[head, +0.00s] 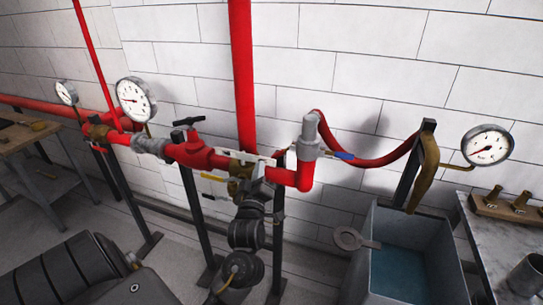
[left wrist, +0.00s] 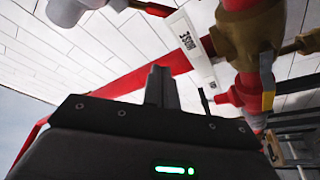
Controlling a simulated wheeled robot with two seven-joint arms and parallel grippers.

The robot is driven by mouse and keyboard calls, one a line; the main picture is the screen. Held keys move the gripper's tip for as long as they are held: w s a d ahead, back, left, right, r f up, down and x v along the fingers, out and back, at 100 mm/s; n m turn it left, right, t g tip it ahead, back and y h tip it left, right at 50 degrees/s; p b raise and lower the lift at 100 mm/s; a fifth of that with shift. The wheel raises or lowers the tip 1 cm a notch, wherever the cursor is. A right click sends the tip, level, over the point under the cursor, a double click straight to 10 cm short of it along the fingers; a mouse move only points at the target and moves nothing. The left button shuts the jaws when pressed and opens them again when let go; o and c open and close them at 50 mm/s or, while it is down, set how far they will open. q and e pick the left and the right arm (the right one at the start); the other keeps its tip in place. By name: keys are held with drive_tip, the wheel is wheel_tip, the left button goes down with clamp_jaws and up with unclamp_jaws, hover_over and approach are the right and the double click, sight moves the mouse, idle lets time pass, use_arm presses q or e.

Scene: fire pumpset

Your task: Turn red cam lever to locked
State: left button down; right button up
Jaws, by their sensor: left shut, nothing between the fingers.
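My left gripper (head: 264,176) is in front of the red pipework, at the brass fitting (head: 241,168) under a white label plate (head: 252,158). Its fingers (left wrist: 161,86) are shut with nothing between them. In the left wrist view the plate (left wrist: 193,50) reads HOSE and lies just beyond the fingertips. A brass body (left wrist: 243,38) and a red fitting (left wrist: 240,93) stand to the right of the fingers, apart from them. I cannot pick out the red cam lever with certainty; my gripper and wrist hide part of this area. My right gripper is not in view.
A red vertical pipe (head: 242,75) rises behind the fitting. A black-handled valve (head: 188,122), a yellow handle (head: 213,177) and a blue handle (head: 344,156) are close by. A grey tub (head: 440,250) stands right; a dark ribbed machine (head: 60,270) stands lower left.

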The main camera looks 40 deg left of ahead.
sight(272, 157)
use_arm(q)
drive_tip(key=p+x, duration=0.4)
drive_tip(key=x, duration=0.6)
drive_tip(key=d+f+p, duration=0.1)
drive_tip(key=d+f, duration=0.2)
drive_tip(key=shift+w, duration=0.15)
drive_tip(key=shift+a+f, duration=0.1)
